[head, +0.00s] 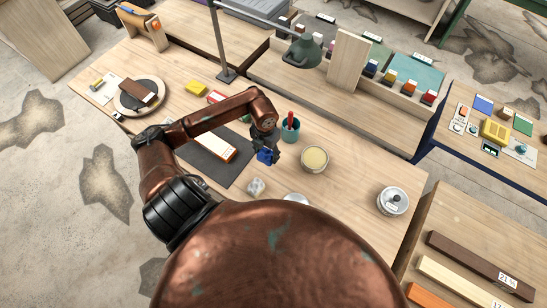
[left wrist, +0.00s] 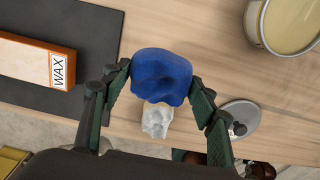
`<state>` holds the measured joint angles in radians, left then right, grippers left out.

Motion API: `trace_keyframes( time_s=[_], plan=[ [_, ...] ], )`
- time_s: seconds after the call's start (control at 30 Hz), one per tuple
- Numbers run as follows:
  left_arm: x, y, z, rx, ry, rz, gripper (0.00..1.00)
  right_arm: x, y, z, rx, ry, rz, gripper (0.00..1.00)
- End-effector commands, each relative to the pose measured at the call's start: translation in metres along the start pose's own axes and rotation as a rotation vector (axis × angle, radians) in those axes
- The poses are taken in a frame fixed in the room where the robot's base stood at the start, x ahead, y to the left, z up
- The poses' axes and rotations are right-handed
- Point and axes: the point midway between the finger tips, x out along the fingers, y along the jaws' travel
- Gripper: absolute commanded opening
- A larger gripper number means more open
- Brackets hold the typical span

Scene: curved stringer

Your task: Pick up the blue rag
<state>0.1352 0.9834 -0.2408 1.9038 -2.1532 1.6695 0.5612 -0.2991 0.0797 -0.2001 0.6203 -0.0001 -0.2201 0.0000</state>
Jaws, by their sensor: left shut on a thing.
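The blue rag (head: 265,156) is a small crumpled bundle held in my left gripper (head: 264,150), above the wooden bench in the head view. In the left wrist view the rag (left wrist: 162,76) sits between the two fingers of my left gripper (left wrist: 160,95), which touch it on both sides. The fingers are shut on it. A white crumpled rag (head: 256,187) lies on the bench just below it; it also shows in the left wrist view (left wrist: 157,120). My right gripper is not in view.
A dark mat (head: 207,168) with a wax block (head: 217,144) lies to the left. A tin of pale wax (head: 314,159) and a teal cup (head: 290,130) stand close on the right. A lidded can (head: 392,201) is farther right. A green lamp (head: 302,52) overhangs the back.

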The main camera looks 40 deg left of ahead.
Motion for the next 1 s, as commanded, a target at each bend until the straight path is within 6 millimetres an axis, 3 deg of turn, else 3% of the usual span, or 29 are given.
trace_keyframes(
  time_s=[0.1,0.4,0.63,1.0],
  plan=[
    [-0.025,0.02,-0.019,0.001,0.002,0.008,0.31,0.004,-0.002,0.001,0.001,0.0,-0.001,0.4],
    [-0.05,0.061,-0.062,0.0,0.005,0.004,0.31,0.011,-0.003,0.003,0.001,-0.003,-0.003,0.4],
    [-0.059,0.073,-0.074,-0.001,0.002,0.0,0.31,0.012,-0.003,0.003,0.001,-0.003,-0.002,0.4],
    [-0.062,0.076,-0.077,0.0,0.001,-0.001,0.31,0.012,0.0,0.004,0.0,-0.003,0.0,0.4]
  ],
)
